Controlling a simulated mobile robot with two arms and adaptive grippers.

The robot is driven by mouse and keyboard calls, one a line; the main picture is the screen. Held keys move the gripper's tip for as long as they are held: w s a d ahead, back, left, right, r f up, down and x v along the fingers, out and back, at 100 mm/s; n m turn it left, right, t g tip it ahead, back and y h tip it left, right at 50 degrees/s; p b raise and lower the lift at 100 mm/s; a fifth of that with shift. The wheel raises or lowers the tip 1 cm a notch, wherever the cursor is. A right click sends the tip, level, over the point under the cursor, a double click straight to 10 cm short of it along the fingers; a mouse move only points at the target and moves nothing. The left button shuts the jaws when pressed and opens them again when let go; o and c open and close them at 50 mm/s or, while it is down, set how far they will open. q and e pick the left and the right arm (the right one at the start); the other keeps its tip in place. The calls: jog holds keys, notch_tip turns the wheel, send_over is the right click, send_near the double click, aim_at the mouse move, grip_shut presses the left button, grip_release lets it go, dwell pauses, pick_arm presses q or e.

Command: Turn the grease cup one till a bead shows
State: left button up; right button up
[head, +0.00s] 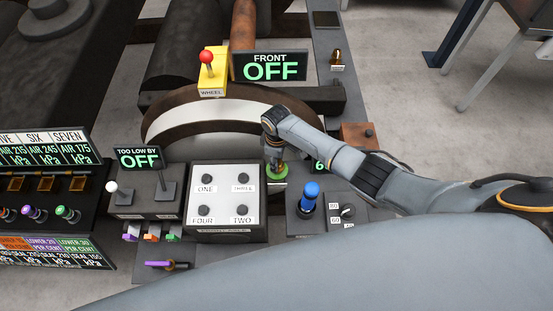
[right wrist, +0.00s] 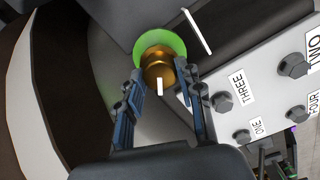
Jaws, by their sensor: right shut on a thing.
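A brass grease cup (right wrist: 158,66) with a white mark on its cap stands on a green disc (right wrist: 152,42) in the right wrist view. In the head view the green disc (head: 277,171) shows under my right gripper (head: 276,153), which comes down on it from above. In the right wrist view the two fingers of my right gripper (right wrist: 161,76) are on either side of the brass cap and are shut on it. A white line (right wrist: 196,32) is on the dark surface beside the disc. The cup's number is not readable. My left gripper is out of view.
A light panel (head: 227,190) with several bolts labelled ONE to FOUR is left of the cup. A blue-handled lever (head: 309,195) and a dial (head: 348,211) are to its right. A FRONT OFF display (head: 269,66) and a red-knobbed WHEEL lever (head: 207,59) stand behind.

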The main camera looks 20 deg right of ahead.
jog(key=o, duration=1.2)
jog(key=shift+d, duration=0.1)
jog(key=shift+c, duration=0.2)
jog(key=shift+r, duration=0.1)
notch_tip(320, 180, up, 12)
